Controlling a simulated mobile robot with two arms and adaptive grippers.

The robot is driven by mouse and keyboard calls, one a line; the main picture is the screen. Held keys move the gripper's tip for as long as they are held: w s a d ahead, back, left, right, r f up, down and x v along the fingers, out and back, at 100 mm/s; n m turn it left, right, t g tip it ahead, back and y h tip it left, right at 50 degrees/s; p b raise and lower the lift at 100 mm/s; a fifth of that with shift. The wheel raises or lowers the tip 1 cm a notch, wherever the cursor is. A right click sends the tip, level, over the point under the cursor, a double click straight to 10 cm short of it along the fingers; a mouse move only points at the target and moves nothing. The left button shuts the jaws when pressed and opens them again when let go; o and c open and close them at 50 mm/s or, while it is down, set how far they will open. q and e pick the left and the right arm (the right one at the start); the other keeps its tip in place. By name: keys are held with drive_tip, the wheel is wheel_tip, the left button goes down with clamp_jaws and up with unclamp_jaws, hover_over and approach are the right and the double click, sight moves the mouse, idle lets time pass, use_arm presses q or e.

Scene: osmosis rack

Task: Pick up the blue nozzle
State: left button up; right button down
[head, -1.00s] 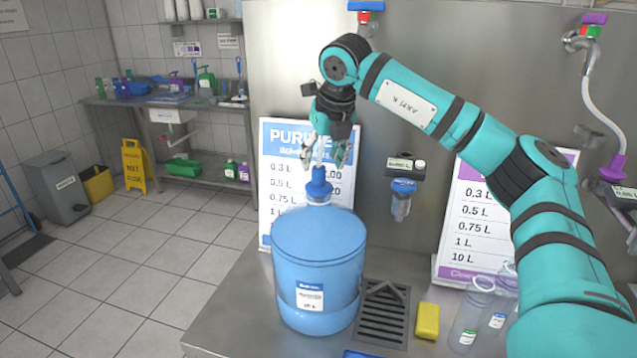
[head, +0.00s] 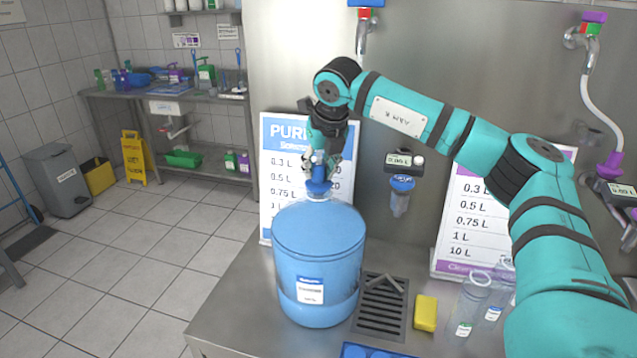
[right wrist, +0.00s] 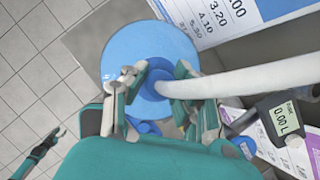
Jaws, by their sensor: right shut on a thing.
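My right gripper (head: 320,170) reaches down from above and is shut on the nozzle. In the right wrist view, my right gripper's fingers (right wrist: 165,95) lie around the nozzle (right wrist: 157,86), partly hiding it. A white hose (right wrist: 245,82) runs into the nozzle. A small teal and dark part, which looks like my left gripper (right wrist: 42,147), shows at the lower left of the right wrist view; its jaws are too small to read.
A price board (head: 272,160) stands close behind the jug. A drain grate (head: 381,308), a yellow sponge (head: 425,312) and clear bottles (head: 470,305) are to its right. A grey meter (head: 404,162) hangs on the wall. Tiled floor lies left of the counter.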

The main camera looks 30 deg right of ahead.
drive_tip(key=shift+r, duration=0.1)
drive_tip(key=shift+r, duration=0.35)
wheel_tip(320, 180, up, 9)
drive_tip(key=shift+a+f+b, duration=0.1)
drive_tip(key=shift+f+b, duration=0.05)
drive_tip(key=shift+b, duration=0.95)
drive_tip(key=shift+r+p, duration=2)
drive_tip(key=shift+r, duration=0.45)
